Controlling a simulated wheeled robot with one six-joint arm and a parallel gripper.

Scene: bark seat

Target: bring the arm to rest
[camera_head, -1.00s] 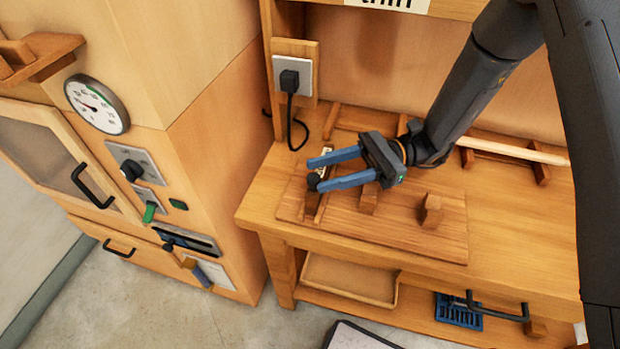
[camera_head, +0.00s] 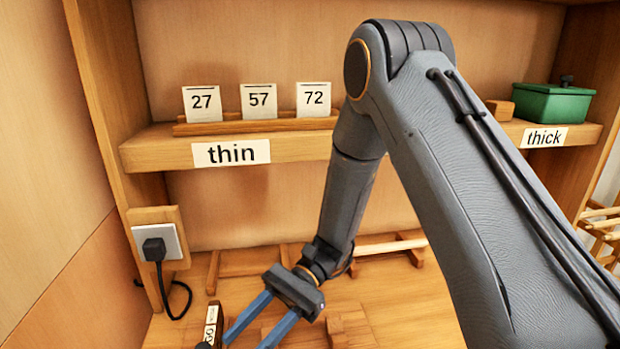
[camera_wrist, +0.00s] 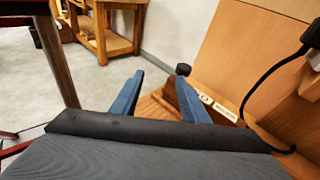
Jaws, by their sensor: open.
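My gripper (camera_head: 254,332) has two blue fingers, spread apart with nothing between them. In the head view it hangs low over the wooden bench (camera_head: 385,300), pointing down and left. My arm bends above it and covers part of the shelf. In the wrist view my gripper (camera_wrist: 165,98) also shows its fingers apart. A dark wooden tool with a white label (camera_head: 211,322) lies just left of the fingers. Its white label also shows in the wrist view (camera_wrist: 217,106), beside the right finger. I cannot tell whether the finger touches it.
A shelf marked thin (camera_head: 150,153) holds cards 27, 57 and 72. A green box (camera_head: 552,104) stands above the thick label. A black plug (camera_head: 154,249) with a cable is at the left wall. A pale rod (camera_head: 390,247) lies at the bench's back.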

